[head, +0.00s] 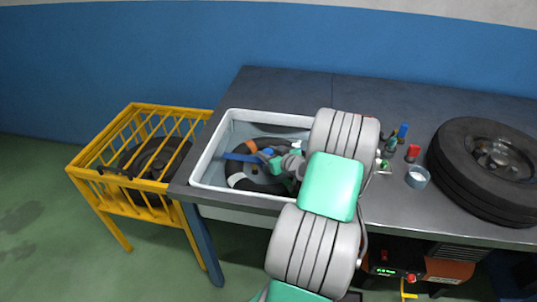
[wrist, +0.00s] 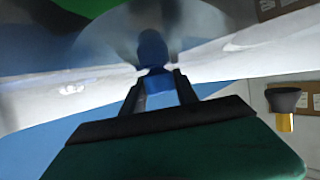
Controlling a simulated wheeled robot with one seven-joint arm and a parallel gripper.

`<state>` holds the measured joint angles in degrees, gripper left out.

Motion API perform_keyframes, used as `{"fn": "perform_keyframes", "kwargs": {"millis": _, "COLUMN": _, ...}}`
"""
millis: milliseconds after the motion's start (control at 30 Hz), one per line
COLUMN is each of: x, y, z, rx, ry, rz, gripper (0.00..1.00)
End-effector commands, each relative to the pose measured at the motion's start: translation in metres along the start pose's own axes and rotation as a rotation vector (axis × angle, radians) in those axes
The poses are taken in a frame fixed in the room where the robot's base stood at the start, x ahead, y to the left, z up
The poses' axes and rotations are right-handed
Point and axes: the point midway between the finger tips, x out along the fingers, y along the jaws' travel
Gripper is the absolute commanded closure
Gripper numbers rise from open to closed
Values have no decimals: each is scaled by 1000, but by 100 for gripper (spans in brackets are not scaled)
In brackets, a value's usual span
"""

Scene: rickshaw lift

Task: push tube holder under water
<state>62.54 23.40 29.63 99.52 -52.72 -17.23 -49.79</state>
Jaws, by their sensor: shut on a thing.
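A white basin (head: 212,150) of water stands on the bench. A black inner tube (head: 262,187) with an orange and a white patch lies in it; I cannot tell how deep. A blue tube holder (head: 241,157) shows as a bar across the tube's left part. My gripper (head: 274,157) is low over the basin, and my arm hides the basin's right side. In the wrist view my gripper (wrist: 160,88) is shut on a blue piece (wrist: 152,52), which looks like the holder's handle. The holder's lower part is hidden there.
A yellow cage (head: 150,187) with a tyre in it stands left of the bench. A wheel (head: 490,165), a tape roll (head: 417,177) and several small bottles (head: 403,131) stand on the bench to the right. The back of the bench (head: 290,90) is clear.

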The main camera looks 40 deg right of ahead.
Motion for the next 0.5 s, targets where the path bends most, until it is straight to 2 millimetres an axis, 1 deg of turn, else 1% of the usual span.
{"fn": "perform_keyframes", "kwargs": {"millis": 33, "x": 0, "y": -2, "z": 5, "rx": 3, "ry": -12, "rz": -2, "gripper": 100}}
{"fn": "perform_keyframes", "kwargs": {"millis": 167, "x": 0, "y": -2, "z": 6, "rx": 4, "ry": -14, "rz": -2, "gripper": 100}}
{"fn": "perform_keyframes", "kwargs": {"millis": 200, "x": 0, "y": -2, "z": 7, "rx": 5, "ry": -14, "rz": -2, "gripper": 62}}
{"fn": "perform_keyframes", "kwargs": {"millis": 433, "x": 0, "y": -1, "z": 4, "rx": 4, "ry": -10, "rz": -1, "gripper": 43}}
{"fn": "perform_keyframes", "kwargs": {"millis": 500, "x": 0, "y": -1, "z": 4, "rx": 3, "ry": -9, "rz": 0, "gripper": 42}}
